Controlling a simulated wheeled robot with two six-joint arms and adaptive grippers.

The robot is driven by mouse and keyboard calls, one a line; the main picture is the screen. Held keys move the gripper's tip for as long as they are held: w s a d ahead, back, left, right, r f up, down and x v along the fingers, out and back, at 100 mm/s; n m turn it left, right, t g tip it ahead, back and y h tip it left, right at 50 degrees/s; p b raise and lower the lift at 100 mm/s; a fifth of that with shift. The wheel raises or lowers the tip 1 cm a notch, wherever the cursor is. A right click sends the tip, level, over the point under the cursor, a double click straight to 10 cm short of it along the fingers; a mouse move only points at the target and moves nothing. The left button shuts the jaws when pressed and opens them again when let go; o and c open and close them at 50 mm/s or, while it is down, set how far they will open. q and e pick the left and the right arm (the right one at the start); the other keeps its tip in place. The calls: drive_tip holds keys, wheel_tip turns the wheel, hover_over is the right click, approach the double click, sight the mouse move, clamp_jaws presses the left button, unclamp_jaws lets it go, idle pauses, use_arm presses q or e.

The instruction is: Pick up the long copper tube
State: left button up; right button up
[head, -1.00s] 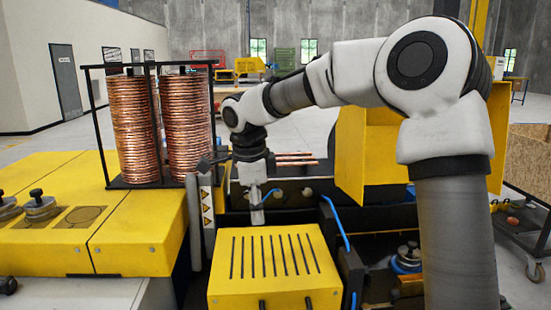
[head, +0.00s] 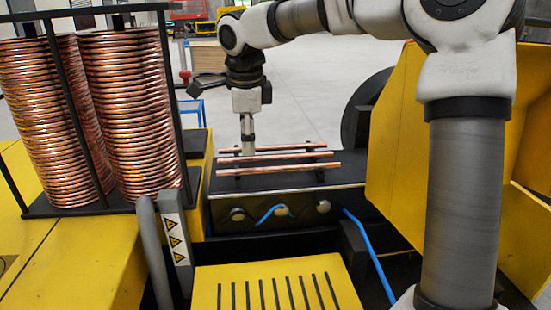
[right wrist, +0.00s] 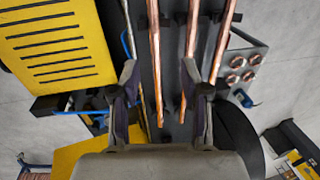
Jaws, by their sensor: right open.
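Three thin copper tubes lie side by side on a dark rack in the head view: a near tube (head: 285,169), a middle tube (head: 285,157) and a far tube (head: 280,148). I cannot tell which is the long one. My right gripper (head: 247,150) points down at the left part of the tubes, by the far one. In the right wrist view the right gripper (right wrist: 160,75) is open, with the left tube (right wrist: 156,60) and middle tube (right wrist: 189,60) showing between its fingers. The right tube (right wrist: 224,40) runs by the right finger. My left gripper is out of view.
Two tall copper coil stacks (head: 125,110) stand in a black frame at left. A yellow slotted block (head: 275,285) is in front, with a blue hose (head: 370,250) beside it. A yellow guard panel (head: 400,150) stands at right.

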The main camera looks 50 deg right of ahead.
drive_tip(key=shift+s+a+f+p, duration=0.15)
drive_tip(key=shift+s+f+p, duration=0.15)
drive_tip(key=shift+f, duration=0.25)
drive_tip(key=shift+s+a+f+p, duration=0.1)
drive_tip(key=shift+s+f+p, duration=0.15)
drive_tip(key=shift+f, duration=0.3)
drive_tip(key=f, duration=0.1)
drive_tip(key=w+d+f, duration=0.1)
drive_tip(key=f, duration=0.1)
drive_tip(key=f+p, duration=0.1)
drive_tip(key=shift+w+d+f, duration=0.3)
drive_tip(key=shift+d+f, duration=0.05)
drive_tip(key=shift+d, duration=0.05)
drive_tip(key=shift+s+a+r, duration=0.2)
drive_tip(key=shift+s+a, duration=0.05)
drive_tip(key=shift+a, duration=0.05)
drive_tip(key=c, duration=0.3)
clamp_jaws()
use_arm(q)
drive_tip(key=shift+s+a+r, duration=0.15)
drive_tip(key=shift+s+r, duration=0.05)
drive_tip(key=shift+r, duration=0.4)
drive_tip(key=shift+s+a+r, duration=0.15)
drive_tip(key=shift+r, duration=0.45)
